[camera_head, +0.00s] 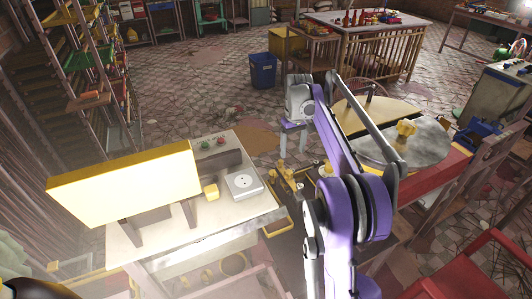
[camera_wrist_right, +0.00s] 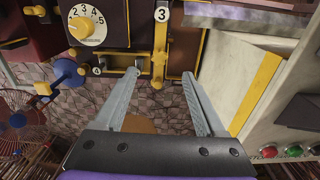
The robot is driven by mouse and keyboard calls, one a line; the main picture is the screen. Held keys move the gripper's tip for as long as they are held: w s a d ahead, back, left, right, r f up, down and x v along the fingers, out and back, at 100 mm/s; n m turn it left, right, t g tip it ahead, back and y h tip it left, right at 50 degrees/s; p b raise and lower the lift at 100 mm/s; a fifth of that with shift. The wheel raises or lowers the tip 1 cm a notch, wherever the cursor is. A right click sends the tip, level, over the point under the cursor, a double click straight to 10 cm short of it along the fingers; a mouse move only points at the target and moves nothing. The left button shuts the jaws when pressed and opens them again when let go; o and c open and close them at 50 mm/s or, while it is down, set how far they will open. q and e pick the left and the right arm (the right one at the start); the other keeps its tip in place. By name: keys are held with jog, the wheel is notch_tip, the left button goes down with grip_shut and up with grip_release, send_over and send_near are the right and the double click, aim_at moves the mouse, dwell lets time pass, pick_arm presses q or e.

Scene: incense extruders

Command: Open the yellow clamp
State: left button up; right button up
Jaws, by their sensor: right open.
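A yellow lever-like clamp (camera_wrist_right: 160,50) with a "3" plate at its top hangs down from a dark machine in the right wrist view. My right gripper (camera_wrist_right: 162,76) is open, and the clamp's lower end shows between its two grey fingertips. I cannot tell the depth gap, and no contact is visible. In the head view my right gripper (camera_head: 293,142) points down near small yellow machine parts (camera_head: 284,182); I cannot single out the clamp there. My left gripper is not in view.
A yellow numbered dial (camera_wrist_right: 87,25) and a blue knob (camera_wrist_right: 70,72) sit left of the clamp. A pale panel (camera_wrist_right: 250,75) with buttons stands close on the right. In the head view a yellow box-shaped panel (camera_head: 125,182) and a round metal table (camera_head: 430,143) flank my right arm.

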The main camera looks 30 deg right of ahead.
aim_at(289, 174)
notch_tip(289, 174, down, 11)
jog(key=shift+w+r, duration=0.1)
dwell(0.3)
grip_shut()
dwell(0.4)
jog(key=shift+a, duration=0.15)
dwell(0.8)
